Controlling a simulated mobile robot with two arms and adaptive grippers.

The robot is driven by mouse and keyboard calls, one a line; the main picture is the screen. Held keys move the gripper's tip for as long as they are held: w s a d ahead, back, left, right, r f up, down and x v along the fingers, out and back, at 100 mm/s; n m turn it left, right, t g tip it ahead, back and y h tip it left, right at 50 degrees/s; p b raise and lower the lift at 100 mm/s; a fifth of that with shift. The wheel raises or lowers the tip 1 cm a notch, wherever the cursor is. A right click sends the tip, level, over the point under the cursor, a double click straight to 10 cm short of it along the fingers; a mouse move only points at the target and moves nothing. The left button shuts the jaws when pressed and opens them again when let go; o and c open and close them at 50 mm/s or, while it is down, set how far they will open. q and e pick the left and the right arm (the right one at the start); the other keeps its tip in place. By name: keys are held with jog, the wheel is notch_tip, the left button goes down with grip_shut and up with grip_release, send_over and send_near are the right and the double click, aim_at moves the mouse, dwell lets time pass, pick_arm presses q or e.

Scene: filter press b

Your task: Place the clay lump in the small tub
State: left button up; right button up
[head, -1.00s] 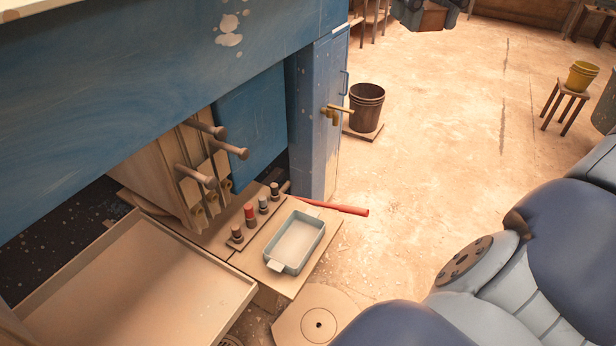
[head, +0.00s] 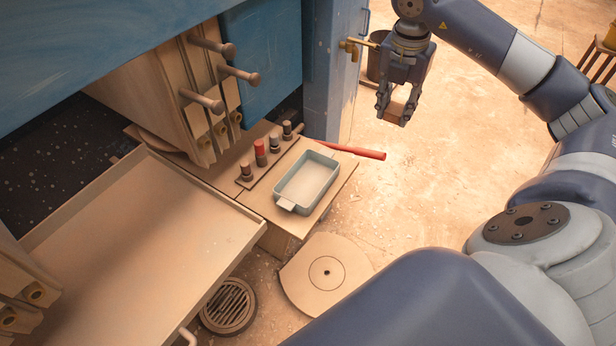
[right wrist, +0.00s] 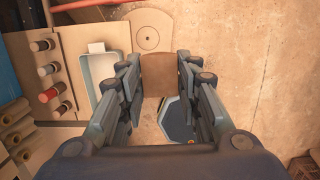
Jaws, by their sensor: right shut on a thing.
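My right gripper (head: 396,108) is shut on the clay lump (head: 397,103), a small brown block. It holds the lump in the air, to the right of and beyond the small tub. In the right wrist view the lump (right wrist: 159,74) sits between the two fingers (right wrist: 161,82). The small tub (head: 306,181) is a pale blue-grey rectangular container with a tab handle, standing on a wooden board. It looks empty. In the right wrist view the tub (right wrist: 86,72) is left of the fingers, partly covered by them. My left gripper is not in view.
A rack of small knobs, one red (head: 260,152), stands left of the tub. A red bar (head: 352,151) sticks out behind it. A large shallow tray (head: 150,250) lies to the left, under the press. A dark bucket (head: 378,62) stands behind my right gripper. Open floor lies right.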

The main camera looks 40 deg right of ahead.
jog(key=w+a+f+b, duration=0.2)
jog(key=w+a+f, duration=0.4)
jog(key=a+f, duration=0.35)
jog(key=b, duration=0.1)
send_over(302, 193)
notch_tip(302, 193, down, 5)
jog(key=f, duration=0.6)
jog(key=shift+s+a, duration=0.15)
jog(key=shift+a, duration=0.1)
notch_tip(302, 193, down, 4)
jog(key=shift+f+p, duration=0.1)
jog(key=shift+p, duration=0.35)
jog(key=shift+f, duration=0.2)
jog(key=o, duration=1.1)
jog(key=shift+r, duration=0.1)
jog(key=shift+c, duration=0.2)
